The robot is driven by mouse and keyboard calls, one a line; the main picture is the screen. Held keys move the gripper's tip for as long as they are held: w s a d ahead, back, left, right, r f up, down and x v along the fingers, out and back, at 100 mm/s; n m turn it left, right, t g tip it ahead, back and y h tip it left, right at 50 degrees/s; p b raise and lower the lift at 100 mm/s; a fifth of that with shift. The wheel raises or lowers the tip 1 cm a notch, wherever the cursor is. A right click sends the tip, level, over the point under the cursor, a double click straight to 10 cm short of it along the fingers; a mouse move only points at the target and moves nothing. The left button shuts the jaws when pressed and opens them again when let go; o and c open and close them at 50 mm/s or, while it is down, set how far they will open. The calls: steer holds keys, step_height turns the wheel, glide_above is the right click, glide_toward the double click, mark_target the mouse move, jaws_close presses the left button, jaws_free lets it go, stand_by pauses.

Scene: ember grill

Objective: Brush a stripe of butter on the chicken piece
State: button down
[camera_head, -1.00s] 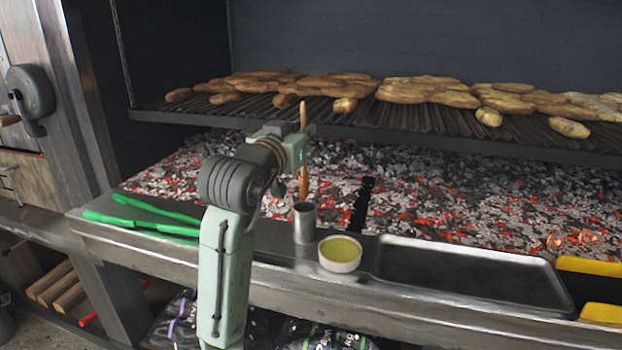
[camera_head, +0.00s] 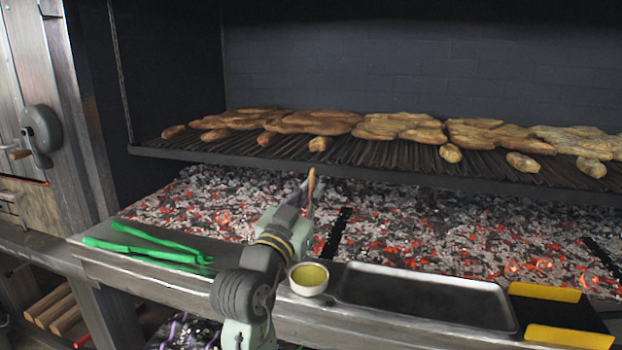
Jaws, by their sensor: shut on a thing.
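My gripper (camera_head: 304,197) is shut on a brush (camera_head: 312,181) above the front edge of the coals. Only a short bit of its wooden handle shows; its bristles are hidden by my arm. A white bowl of yellow butter (camera_head: 309,279) stands on the steel ledge, just right of my arm. Several golden-brown, flattened chicken pieces (camera_head: 400,127) lie on the raised grill rack (camera_head: 370,157), behind and above my gripper. I cannot tell which one is the task's piece. My gripper is apart from them.
Glowing coals (camera_head: 430,235) fill the bed under the rack. On the steel ledge (camera_head: 180,278) lie green tongs (camera_head: 150,245) at left. An empty dark tray (camera_head: 425,297) is right of the bowl, and a yellow-edged item (camera_head: 568,337) is at far right.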

step_height(320, 180, down, 6)
steer(key=s+b, duration=0.1)
steer(key=b, duration=0.3)
steer(key=shift+d+f, duration=0.2)
steer(key=shift+f+b, duration=0.65)
steer(key=shift+b, duration=0.05)
stand_by(2.4)
step_height(320, 180, up, 7)
steer(key=p, duration=0.5)
stand_by(0.3)
steer(key=shift+a, duration=0.1)
stand_by(0.4)
